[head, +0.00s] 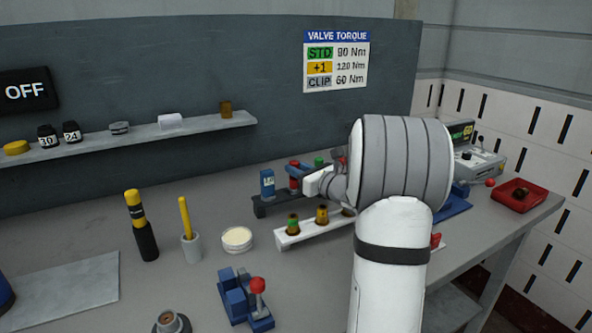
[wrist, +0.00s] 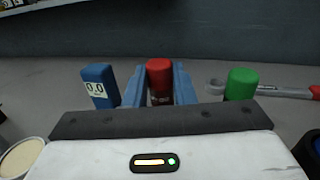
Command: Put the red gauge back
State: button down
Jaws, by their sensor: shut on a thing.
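The red gauge (wrist: 159,74) is upright between the blue fingers of my gripper (wrist: 159,88) in the wrist view. My gripper is shut on it. In the head view the red gauge (head: 294,183) is at the dark rack (head: 262,208), between a blue gauge (head: 267,184) and a green-topped one (head: 319,162). My gripper (head: 298,166) reaches it from the right. The blue gauge (wrist: 98,86), reading 0.0, and the green one (wrist: 240,83) flank it in the wrist view. The red gauge's foot is hidden there, and I cannot tell whether it is fully seated.
A white rack (head: 283,241) with brown cylinders stands in front of the dark rack. A cream-filled dish (head: 237,239), a grey cup (head: 191,248) and a blue fixture (head: 236,297) stand left and nearer. A wrench (wrist: 285,91) lies right of the green gauge.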

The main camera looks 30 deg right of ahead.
jog(key=shift+f, duration=0.25)
jog(key=c, duration=1.1)
grip_release()
notch_tip(320, 180, up, 6)
jog(key=p, duration=0.3)
jog(key=shift+r, duration=0.1)
